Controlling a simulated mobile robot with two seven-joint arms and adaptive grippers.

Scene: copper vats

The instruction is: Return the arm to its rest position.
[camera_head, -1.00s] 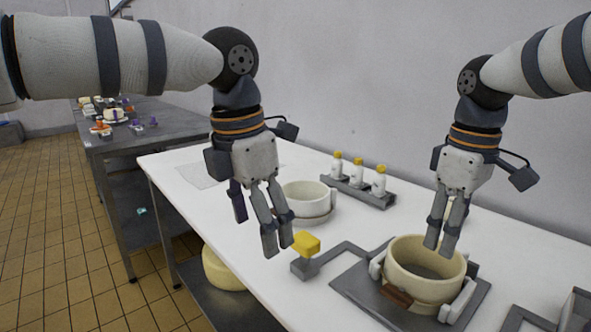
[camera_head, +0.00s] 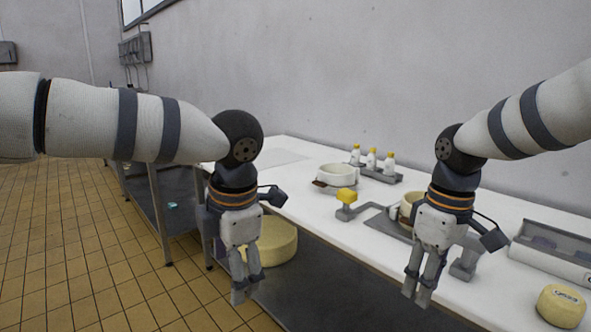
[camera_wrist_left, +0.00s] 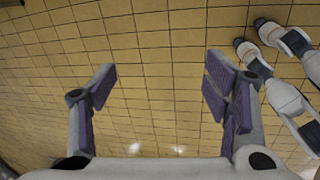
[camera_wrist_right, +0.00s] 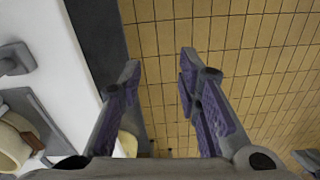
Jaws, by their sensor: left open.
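My left gripper (camera_head: 246,292) hangs pointing down in front of the table's front edge, over the floor side. In the left wrist view its fingers (camera_wrist_left: 160,92) are apart with only floor tiles between them, so it is open and empty. My right gripper (camera_head: 417,298) also hangs down, just off the table's front edge. In the right wrist view its fingers (camera_wrist_right: 158,88) are apart with nothing but floor between them.
The white table (camera_head: 500,207) carries a pale ring mould (camera_head: 338,174), a yellow-topped press lever (camera_head: 346,196), several bottles (camera_head: 371,158) in a rack, and a scale (camera_head: 550,250). A cheese (camera_head: 562,305) sits at the right edge. A large wheel (camera_head: 277,240) lies on the lower shelf. Tiled floor (camera_head: 60,250) is free at left.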

